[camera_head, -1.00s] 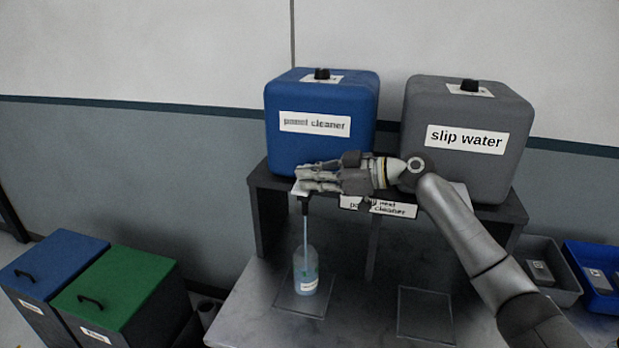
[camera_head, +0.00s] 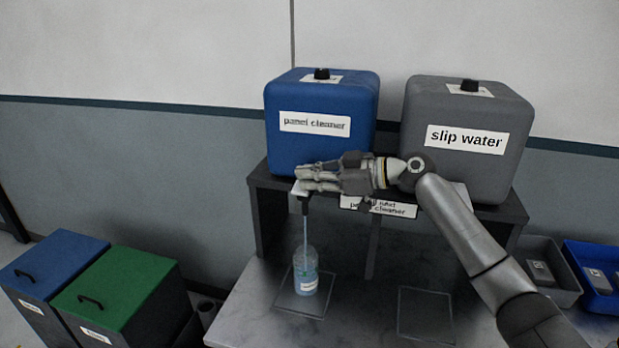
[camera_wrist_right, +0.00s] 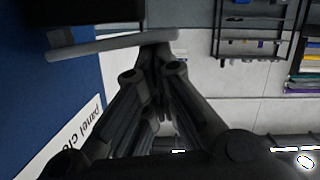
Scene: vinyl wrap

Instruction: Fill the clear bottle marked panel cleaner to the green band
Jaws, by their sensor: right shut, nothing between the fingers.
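The clear bottle (camera_head: 306,272) stands upright on the left square tray (camera_head: 284,300) under the tap of the blue panel cleaner container (camera_head: 322,140). A thin pale stream (camera_head: 305,232) runs from the tap spout (camera_head: 304,206) down into the bottle. Bluish liquid shows in the bottle, with a green mark on its side; the exact level against the band is too small to tell. My right gripper (camera_head: 302,179) is shut and empty at the tap's light lever (camera_wrist_right: 112,46). My left gripper is not in view.
A grey slip water container (camera_head: 466,140) stands to the right on the dark shelf (camera_head: 505,209). An empty square tray (camera_head: 425,315) lies below it. Blue and green lidded bins (camera_head: 118,285) stand at the left. Small grey and blue trays (camera_head: 592,285) are at the far right.

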